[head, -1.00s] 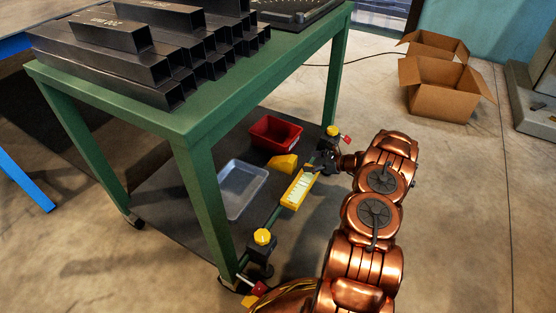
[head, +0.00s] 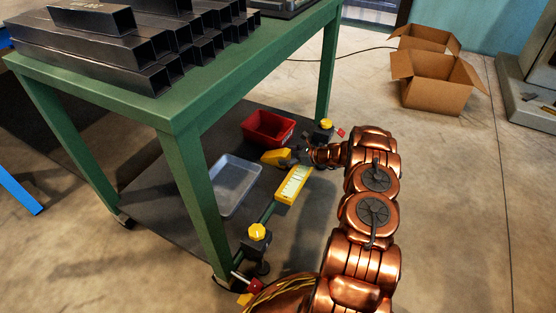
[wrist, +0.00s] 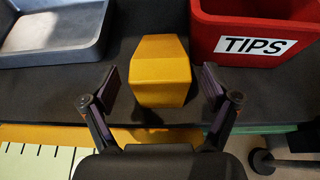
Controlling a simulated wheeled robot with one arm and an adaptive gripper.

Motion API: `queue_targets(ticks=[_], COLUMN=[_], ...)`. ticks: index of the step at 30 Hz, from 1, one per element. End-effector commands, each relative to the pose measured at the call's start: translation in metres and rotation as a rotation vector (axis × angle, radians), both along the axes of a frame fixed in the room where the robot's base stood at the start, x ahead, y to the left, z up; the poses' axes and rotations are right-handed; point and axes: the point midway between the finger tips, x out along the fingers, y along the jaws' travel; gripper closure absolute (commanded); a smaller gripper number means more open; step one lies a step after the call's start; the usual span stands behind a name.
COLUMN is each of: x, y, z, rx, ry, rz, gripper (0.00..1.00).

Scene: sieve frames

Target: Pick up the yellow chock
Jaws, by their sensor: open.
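The yellow chock (wrist: 162,70) is a faceted block on the dark lower shelf, in the middle of the wrist view. In the head view the chock (head: 271,157) lies in front of the red bin, with my gripper just to its right. My gripper (wrist: 161,86) is open and empty, one finger on each side of the chock's near end. A gap shows between each finger and the block. In the head view my gripper (head: 291,157) is small and its fingers are hard to make out.
A red bin labelled TIPS (wrist: 250,38) stands close at the chock's right, and a grey tray (wrist: 98,45) at its left. A yellow piece with a pale marked face (head: 293,184) lies along the shelf's front bar. The green table (head: 180,105) carries dark square tubes above.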

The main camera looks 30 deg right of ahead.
Motion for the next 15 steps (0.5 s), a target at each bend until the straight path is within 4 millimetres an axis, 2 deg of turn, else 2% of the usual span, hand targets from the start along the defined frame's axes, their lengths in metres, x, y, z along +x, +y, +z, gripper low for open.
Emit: queue_targets(ticks=[4,15], x=[-0.0001,-0.0001], y=[-0.0004,-0.0004], z=[0.0005,0.0003], rx=[0.000,-0.001], ry=[0.000,0.000], rz=[0.000,0.000], gripper=[0.12,0.51])
